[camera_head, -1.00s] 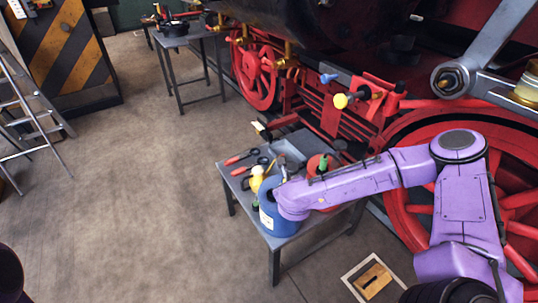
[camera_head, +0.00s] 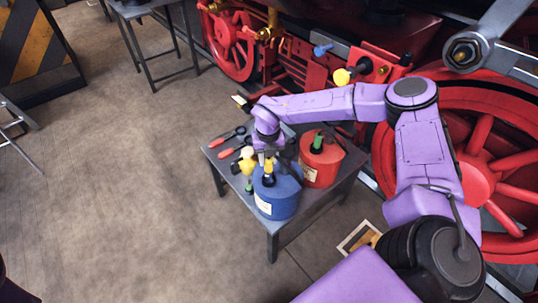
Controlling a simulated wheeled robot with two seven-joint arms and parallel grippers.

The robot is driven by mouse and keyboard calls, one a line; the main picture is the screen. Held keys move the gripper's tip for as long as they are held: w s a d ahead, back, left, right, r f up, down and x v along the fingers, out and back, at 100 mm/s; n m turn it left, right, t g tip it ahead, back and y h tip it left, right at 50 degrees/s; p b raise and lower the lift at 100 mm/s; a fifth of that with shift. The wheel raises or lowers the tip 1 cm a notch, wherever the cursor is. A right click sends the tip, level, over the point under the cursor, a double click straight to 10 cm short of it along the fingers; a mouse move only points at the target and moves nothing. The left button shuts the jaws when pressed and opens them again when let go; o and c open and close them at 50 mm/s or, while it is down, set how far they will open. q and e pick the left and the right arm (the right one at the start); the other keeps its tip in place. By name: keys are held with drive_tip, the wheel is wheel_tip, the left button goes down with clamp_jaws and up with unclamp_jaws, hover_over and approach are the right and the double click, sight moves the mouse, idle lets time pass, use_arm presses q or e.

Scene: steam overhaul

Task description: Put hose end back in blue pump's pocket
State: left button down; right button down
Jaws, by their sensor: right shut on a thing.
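The blue pump (camera_head: 277,203), a round can with a pale label, stands upright near the front corner of the small grey table. My right gripper (camera_head: 268,158) points down just above its top, shut on a small yellow and dark piece (camera_head: 268,173), which looks like the hose end. The piece is upright and low over the pump's top. I cannot tell whether it sits in the pocket or just above it; the pocket itself is not clear. My left gripper is not in view.
A red pump (camera_head: 320,170) with a green-topped part stands right beside the blue one. A yellow object (camera_head: 247,160), a small green-topped item (camera_head: 249,187) and red-handled tools (camera_head: 228,147) lie to the left on the table (camera_head: 215,160). The red locomotive wheel (camera_head: 470,165) is to the right.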

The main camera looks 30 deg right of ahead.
drive_tip(key=shift+w+f, duration=0.25)
drive_tip(key=shift+f, duration=0.45)
drive_tip(key=shift+s+r, duration=0.25)
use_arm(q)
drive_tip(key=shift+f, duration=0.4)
use_arm(e)
drive_tip(key=shift+f, duration=0.1)
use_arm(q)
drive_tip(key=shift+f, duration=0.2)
use_arm(e)
drive_tip(key=shift+w+f, duration=0.1)
drive_tip(key=shift+f, duration=0.1)
